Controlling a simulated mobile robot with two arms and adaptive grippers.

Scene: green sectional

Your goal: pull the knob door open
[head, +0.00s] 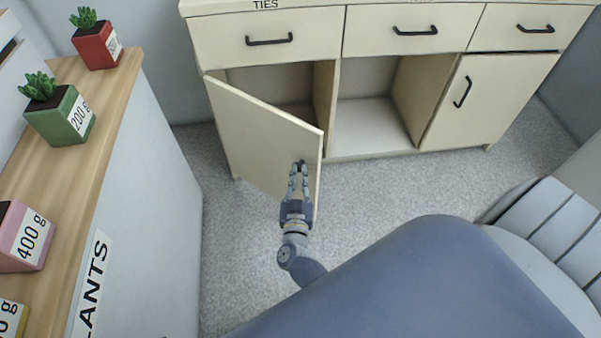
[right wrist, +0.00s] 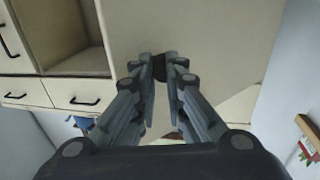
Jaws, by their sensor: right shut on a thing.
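The knob door (head: 258,138) is the cream cabinet door at the left of the low cabinet. It stands partly open, swung out from its hinges on the left, with the dark compartment showing behind it. My right gripper (head: 299,170) is at the door's outer face near its free edge. In the right wrist view, my right gripper (right wrist: 160,75) is shut on the dark knob (right wrist: 159,66), with the door's face (right wrist: 205,35) filling the area ahead. The fingers partly hide the knob. My left gripper is not in view.
The cabinet has drawers (head: 268,40) above, an open middle compartment (head: 370,115) and a closed right door (head: 475,100) with a bar handle. A shelf with potted plants (head: 62,118) stands at the left. Grey floor (head: 235,230) is clear between the shelf and the door.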

